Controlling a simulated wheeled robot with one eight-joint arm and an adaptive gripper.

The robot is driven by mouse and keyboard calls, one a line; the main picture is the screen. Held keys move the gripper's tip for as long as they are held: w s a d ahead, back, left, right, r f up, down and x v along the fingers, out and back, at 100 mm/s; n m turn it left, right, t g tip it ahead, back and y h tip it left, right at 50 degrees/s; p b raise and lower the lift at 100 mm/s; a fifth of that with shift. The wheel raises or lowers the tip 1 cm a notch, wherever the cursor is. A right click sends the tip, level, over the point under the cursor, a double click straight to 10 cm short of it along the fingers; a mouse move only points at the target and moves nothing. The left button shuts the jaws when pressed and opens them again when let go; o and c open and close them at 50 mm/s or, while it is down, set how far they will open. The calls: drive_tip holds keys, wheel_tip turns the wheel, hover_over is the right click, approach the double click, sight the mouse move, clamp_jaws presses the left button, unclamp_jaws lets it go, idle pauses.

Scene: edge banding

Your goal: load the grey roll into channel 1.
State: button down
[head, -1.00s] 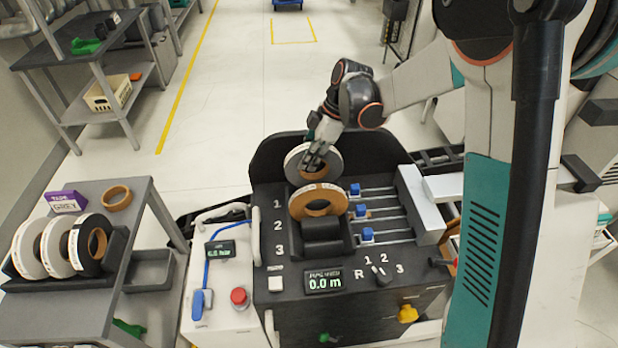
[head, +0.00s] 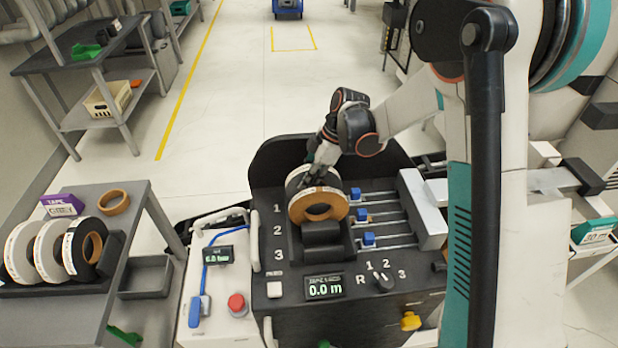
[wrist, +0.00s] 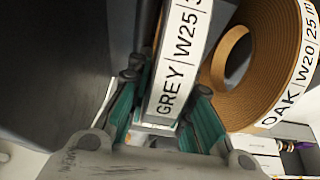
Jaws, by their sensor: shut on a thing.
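The grey roll (head: 294,181), whose white label reads GREY W25 in the wrist view (wrist: 180,60), is upright at the back of the black machine's roll bay. My gripper (head: 313,172) is shut on its rim from above; the teal fingers (wrist: 160,122) flank the label in the wrist view. The oak roll (head: 336,204) stands just in front and hides much of the grey roll, including its lower edge. Channel 1 is the rearmost, by the painted 1 (head: 277,208). I cannot tell whether the grey roll touches its bottom.
An empty dark slot (head: 321,237) lies in front of the oak roll. Blue sliders on rails (head: 356,193) are to the right. The panel display (head: 324,287) reads 0.0 m.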

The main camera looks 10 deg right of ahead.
drive_tip(key=shift+f, duration=0.2)
drive_tip(key=c, duration=1.4)
unclamp_jaws()
drive_tip(key=shift+c, duration=0.2)
drive_tip(key=shift+r, duration=0.1)
